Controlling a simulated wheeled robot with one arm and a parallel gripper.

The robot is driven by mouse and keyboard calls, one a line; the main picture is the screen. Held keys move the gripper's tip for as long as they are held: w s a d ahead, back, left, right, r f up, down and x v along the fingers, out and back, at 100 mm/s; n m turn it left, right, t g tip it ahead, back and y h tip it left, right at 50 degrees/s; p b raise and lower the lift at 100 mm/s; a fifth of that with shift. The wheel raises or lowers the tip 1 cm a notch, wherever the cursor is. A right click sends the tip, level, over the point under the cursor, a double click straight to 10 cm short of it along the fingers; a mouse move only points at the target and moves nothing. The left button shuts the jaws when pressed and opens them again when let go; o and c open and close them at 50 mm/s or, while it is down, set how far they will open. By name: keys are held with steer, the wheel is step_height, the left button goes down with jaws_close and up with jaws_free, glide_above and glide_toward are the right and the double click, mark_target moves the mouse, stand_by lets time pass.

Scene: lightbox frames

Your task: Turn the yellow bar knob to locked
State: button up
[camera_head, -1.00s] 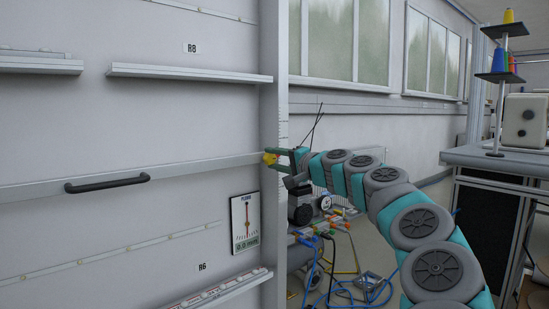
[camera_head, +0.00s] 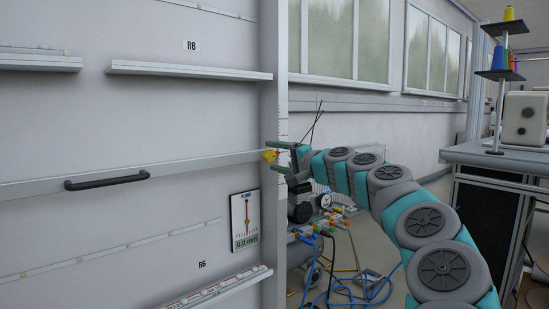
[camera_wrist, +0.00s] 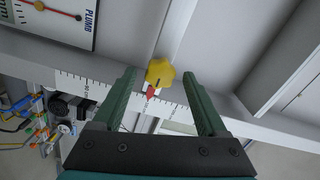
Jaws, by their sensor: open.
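The yellow knob (camera_wrist: 159,74) sits on the pale frame bar in the wrist view, between and just beyond my fingertips. It has a lobed rim, a dark line across its face and a red pointer (camera_wrist: 151,91) beside it. In the head view the knob (camera_head: 269,155) is small, at the right end of the horizontal rail. My gripper (camera_head: 284,157) is open at the panel's right edge, its green fingers apart. In the wrist view my gripper (camera_wrist: 163,85) has one finger on each side of the knob, apart from it. I cannot read any lock marking.
A ruler strip (camera_wrist: 85,88) runs along the frame. A plumb gauge (camera_head: 245,221) hangs below the rail, and a black handle (camera_head: 107,181) is on the rail. Cables and tools (camera_head: 330,240) lie behind my arm. A table (camera_head: 500,160) stands at right.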

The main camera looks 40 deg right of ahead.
steer(key=s, duration=0.7)
steer(key=shift+d+b, duration=0.25)
steer(key=shift+b, duration=0.15)
steer(key=w+a+f+n+g+y, duration=0.1)
steer(key=a+f+n+g+y, duration=0.15)
steer(key=a, duration=0.85)
steer(key=a+f+n+g+y, duration=0.2)
steer(key=a+n+y, duration=0.15)
steer(key=a, duration=0.75)
steer(key=s+a+f+n+g, duration=0.2)
steer(key=s+a+f, duration=0.1)
steer(key=a+f, duration=0.3)
steer(key=s+a+f+n+g, duration=0.2)
steer(key=a+f+n+g, duration=0.15)
steer(key=a, duration=0.45)
steer(key=s+a+f+n+g+h, duration=0.1)
steer(key=s+a+f+g+h, duration=0.15)
steer(key=s+a+f, duration=0.4)
steer(key=s+d+f+n+g+h, duration=0.1)
steer(key=s+d+f+g+h, duration=0.1)
steer(key=s+f, duration=0.7)
steer(key=s+d+f+n+g+h, duration=0.1)
steer(key=s+d+f+g, duration=0.3)
steer(key=s+f, duration=0.5)
steer(key=s+g+h, duration=0.1)
steer(key=s, duration=0.4)
steer(key=shift+f+h, duration=0.35)
steer(key=shift+s+d, duration=0.1)
